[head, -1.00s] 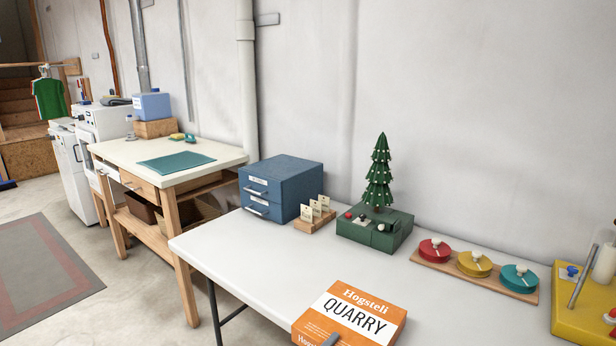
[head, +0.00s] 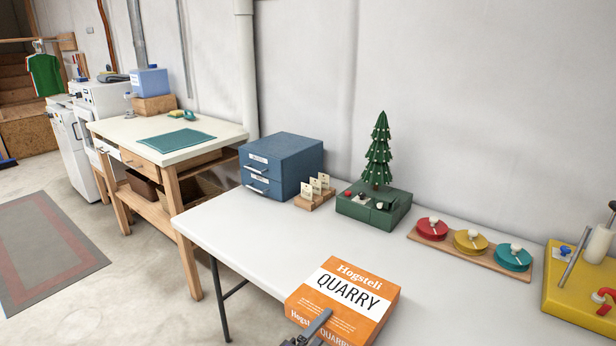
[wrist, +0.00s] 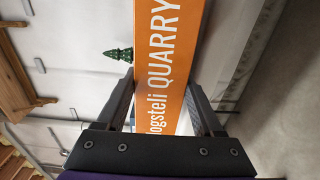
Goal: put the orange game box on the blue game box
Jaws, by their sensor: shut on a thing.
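The orange game box (head: 350,295), marked "Hogsteli QUARRY", is at the front edge of the white table in the head view. My gripper (head: 318,326) holds it from the near side. In the wrist view the orange box (wrist: 160,60) stands between the two fingers of my gripper (wrist: 160,90), which are shut on it. I cannot tell whether the box touches the table or hangs above it. I see no box that I can clearly call the blue game box.
The white table (head: 240,225) has clear room left of the orange box. Behind stand a blue drawer unit (head: 290,160), a small card holder (head: 314,193), a green tree toy (head: 378,165), a board with coloured discs (head: 472,243) and a yellow block (head: 580,290). A wooden workbench (head: 165,145) stands left.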

